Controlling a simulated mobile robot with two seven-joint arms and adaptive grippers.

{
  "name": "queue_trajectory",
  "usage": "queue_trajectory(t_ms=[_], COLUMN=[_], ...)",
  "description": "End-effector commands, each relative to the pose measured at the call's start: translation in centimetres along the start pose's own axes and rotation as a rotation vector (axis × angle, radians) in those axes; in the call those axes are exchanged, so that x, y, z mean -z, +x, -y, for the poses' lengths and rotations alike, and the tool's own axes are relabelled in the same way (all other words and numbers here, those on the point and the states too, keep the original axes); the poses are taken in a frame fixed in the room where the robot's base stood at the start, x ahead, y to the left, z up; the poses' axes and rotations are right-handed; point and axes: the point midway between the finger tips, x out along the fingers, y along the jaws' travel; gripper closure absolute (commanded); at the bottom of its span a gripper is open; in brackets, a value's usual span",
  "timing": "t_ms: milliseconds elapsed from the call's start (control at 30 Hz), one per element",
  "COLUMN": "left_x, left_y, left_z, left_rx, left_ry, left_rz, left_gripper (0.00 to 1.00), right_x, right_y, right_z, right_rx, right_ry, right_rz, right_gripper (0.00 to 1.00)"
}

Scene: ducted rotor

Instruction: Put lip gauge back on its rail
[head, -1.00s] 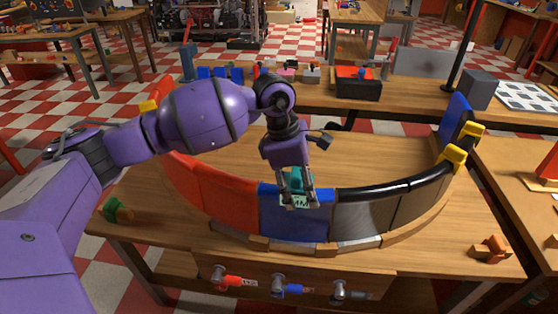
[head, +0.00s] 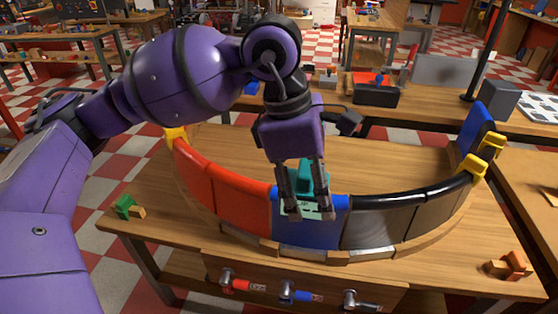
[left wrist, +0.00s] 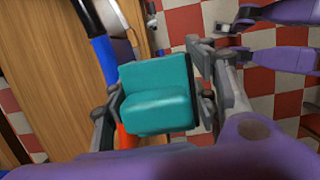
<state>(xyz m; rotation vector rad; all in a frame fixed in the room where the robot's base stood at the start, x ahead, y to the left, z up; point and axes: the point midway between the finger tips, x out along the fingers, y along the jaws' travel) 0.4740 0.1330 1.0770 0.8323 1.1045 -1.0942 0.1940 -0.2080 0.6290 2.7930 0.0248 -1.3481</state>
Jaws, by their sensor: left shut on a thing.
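The lip gauge is a teal L-shaped block (head: 306,182), with a pale labelled face at its lower front. My left gripper (head: 306,212) is shut on it, one finger on each side, just over the top edge of the blue panel (head: 310,232) in the curved wall. In the left wrist view the teal block (left wrist: 157,97) sits between the fingers. I cannot tell whether it touches the panel. Purple and grey parts (left wrist: 262,45) at the upper right of that view look like my right gripper; its jaws are unclear.
The curved wall has red panels (head: 220,190) on the left and dark grey panels (head: 385,222) with a black lip (head: 400,195) on the right. Yellow clamps (head: 480,158) grip its right end. Red, blue and grey handled fittings (head: 295,292) stick out from the table front. Small blocks lie at both table sides.

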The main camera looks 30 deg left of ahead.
Motion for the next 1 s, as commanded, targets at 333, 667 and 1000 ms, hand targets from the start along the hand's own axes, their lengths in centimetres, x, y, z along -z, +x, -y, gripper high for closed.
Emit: queue_trajectory(t_ms=[333, 667, 1000], left_x=[-0.4, -1.0, -1.6], left_y=[-2.0, -4.0, -6.0], left_z=[2.8, 2.8, 2.8], left_rx=[-0.005, -0.005, -0.005], left_ry=[0.001, 0.002, 0.001], left_rz=[0.002, 0.003, 0.003], left_gripper=[0.76, 0.76, 0.76], right_x=[0.6, 2.4, 4.2], right_y=[0.0, -0.6, -1.2], right_z=[0.0, -0.1, -0.2], right_rx=[0.0, -0.002, -0.003], right_ry=[-0.001, 0.0, 0.001], right_rz=[-0.009, -0.034, -0.058], right_gripper=[0.58, 0.58, 0.58])
